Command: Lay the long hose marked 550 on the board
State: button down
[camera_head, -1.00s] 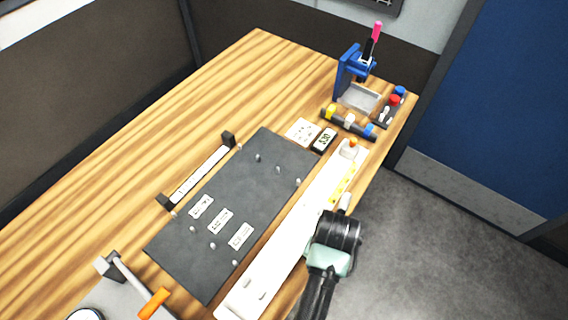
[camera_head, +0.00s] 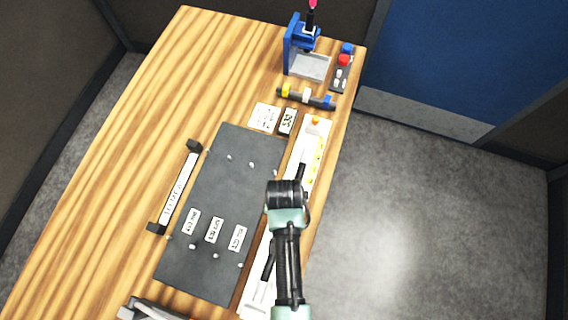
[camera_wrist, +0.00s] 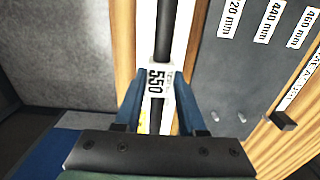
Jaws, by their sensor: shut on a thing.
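The black hose (camera_head: 301,164) with a white 550 label runs lengthwise over the long white strip at the table's right edge. In the wrist view its label (camera_wrist: 158,80) sits between the blue fingers of my gripper (camera_wrist: 157,95), which is shut on the hose. My arm hides the hose's middle in the head view. I cannot tell whether the hose touches the strip. The dark grey board (camera_head: 215,185) lies just left of the strip, with small pegs and several white length labels. The board also shows in the wrist view (camera_wrist: 225,75).
The white strip (camera_head: 262,290) has an orange knob at its far end. A bar with a label (camera_head: 180,187) stands left of the board. The left tabletop is clear.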

jog(key=shift+w+r+p, duration=0.1)
jog(key=shift+p, duration=0.2)
notch_tip(320, 180, down, 6)
jog(key=b, duration=0.4)
jog(key=shift+r, duration=0.15)
jog(key=shift+p, duration=0.4)
dwell(1.4)
jog(key=shift+f+b, duration=0.55)
jog(key=shift+f, duration=0.15)
dwell(0.4)
jog(key=shift+c, duration=2)
grip_release()
jog(key=shift+f, duration=0.1)
